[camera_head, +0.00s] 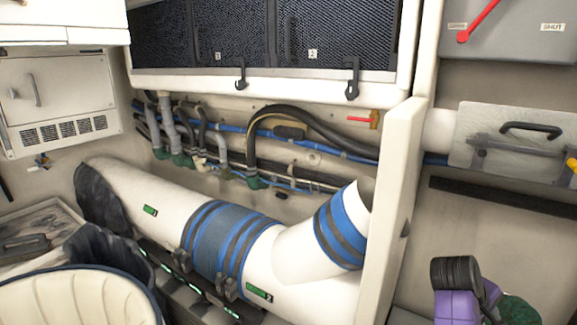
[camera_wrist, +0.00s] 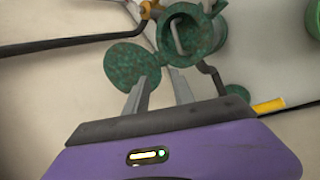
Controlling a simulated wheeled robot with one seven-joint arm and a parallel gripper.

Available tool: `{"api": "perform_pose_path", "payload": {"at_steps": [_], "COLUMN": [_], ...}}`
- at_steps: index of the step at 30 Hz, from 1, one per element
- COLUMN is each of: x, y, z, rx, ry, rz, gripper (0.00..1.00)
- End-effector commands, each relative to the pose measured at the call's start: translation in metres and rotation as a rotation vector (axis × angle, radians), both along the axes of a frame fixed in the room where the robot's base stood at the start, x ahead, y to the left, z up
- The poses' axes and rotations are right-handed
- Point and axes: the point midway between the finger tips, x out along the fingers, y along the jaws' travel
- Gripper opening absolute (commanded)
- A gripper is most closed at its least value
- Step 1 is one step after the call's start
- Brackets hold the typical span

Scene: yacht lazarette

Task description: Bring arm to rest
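My gripper (camera_wrist: 160,76) shows in the wrist view as two grey fingers with a gap between them, and I see nothing held there. A mottled green round fitting (camera_wrist: 205,62) lies beyond the fingertips, with a flat green disc (camera_wrist: 132,66) at its left. I cannot tell whether the fingers touch it. In the head view, my purple and black arm end (camera_head: 458,304) is at the lower right, and its fingers are hidden. Part of a green object (camera_head: 518,310) shows just right of it.
A white upright partition (camera_head: 402,190) stands left of my arm. Beyond it lie a big white hose (camera_head: 315,255) with blue bands and several pipes. A grey panel with a black handle (camera_head: 530,130) and a red lever (camera_head: 478,20) are at the upper right. A cream seat (camera_head: 75,300) is at lower left.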

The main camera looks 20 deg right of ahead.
Motion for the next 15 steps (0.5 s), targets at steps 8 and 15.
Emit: {"api": "perform_pose_path", "payload": {"at_steps": [8, 15], "x": [0.063, 0.070], "y": [-0.003, 0.062], "z": [0.040, 0.041], "rx": [-0.205, -0.226], "ry": [-0.481, -0.857], "rz": [0.123, 0.311], "gripper": [0.30, 0.30]}}
